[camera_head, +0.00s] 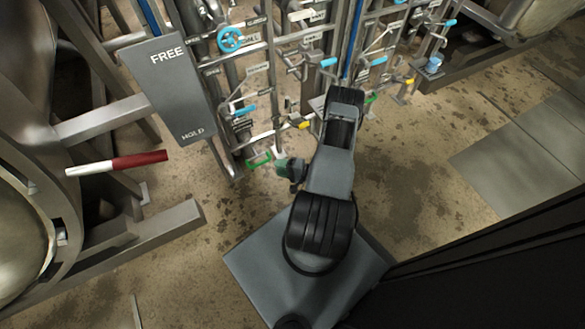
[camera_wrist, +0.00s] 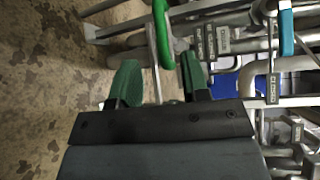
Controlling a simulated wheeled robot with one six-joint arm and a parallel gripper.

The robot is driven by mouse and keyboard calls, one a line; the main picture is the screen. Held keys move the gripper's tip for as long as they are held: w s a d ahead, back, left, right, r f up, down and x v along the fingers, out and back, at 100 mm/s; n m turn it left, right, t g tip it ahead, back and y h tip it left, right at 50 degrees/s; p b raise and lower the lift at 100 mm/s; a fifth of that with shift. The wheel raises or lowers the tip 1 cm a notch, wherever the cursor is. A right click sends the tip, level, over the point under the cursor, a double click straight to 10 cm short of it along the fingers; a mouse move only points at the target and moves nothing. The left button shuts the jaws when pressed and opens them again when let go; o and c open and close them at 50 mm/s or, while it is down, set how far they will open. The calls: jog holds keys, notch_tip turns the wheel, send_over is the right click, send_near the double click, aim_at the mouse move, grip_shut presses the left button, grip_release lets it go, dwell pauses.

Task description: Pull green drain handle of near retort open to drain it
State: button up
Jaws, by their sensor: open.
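The green drain handle (camera_head: 259,159) is a small green loop low on the pipe rack, beside the FREE/HOLD panel. My gripper (camera_head: 285,165) is just right of it, with a small gap in this view. In the wrist view the green handle (camera_wrist: 163,38) runs lengthwise ahead of my gripper (camera_wrist: 160,76). Its lower end lies close to the space between the two green fingers. The fingers are apart and nothing is gripped. I cannot tell whether a finger touches the handle.
The FREE/HOLD panel (camera_head: 180,85) and a red-and-white lever (camera_head: 118,163) are at left. Blue handles (camera_head: 244,110), a yellow handle (camera_head: 303,125) and a blue handwheel (camera_head: 230,39) crowd the rack. A second green handle (camera_head: 371,98) is farther right. Floor at right is clear.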

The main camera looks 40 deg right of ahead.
jog(key=shift+p+v, duration=0.45)
jog(key=shift+v, duration=2.3)
jog(key=w+a+r+n+g+y+p, duration=0.1)
jog(key=w+a+r+n+g+p, duration=0.25)
jog(key=r, duration=0.85)
jog(key=a+r+n+g+p, duration=0.2)
jog(key=r+g+p, duration=0.4)
jog(key=r, duration=0.5)
jog(key=w+a+r+n+g+y+p, duration=0.1)
jog(key=a+r+n+g+p, duration=0.15)
jog(key=r+p, duration=0.65)
jog(key=s+a+r+n+h+p, duration=0.1)
jog(key=s+a+r+h+p, duration=0.1)
jog(key=r, duration=1.1)
jog(key=s+a+r+n+t+h+p, duration=0.1)
jog(key=r+p, duration=0.6)
jog(key=r, duration=0.7)
jog(key=s+a+r+n+t+h+p, duration=0.1)
jog(key=s+a+r+n+h+p, duration=0.2)
jog(key=r+h, duration=0.5)
jog(key=s+a+r+p, duration=0.1)
jog(key=a+r+p, duration=0.1)
jog(key=r, duration=0.4)
jog(key=shift+s+a, duration=0.2)
jog(key=shift+a, duration=0.35)
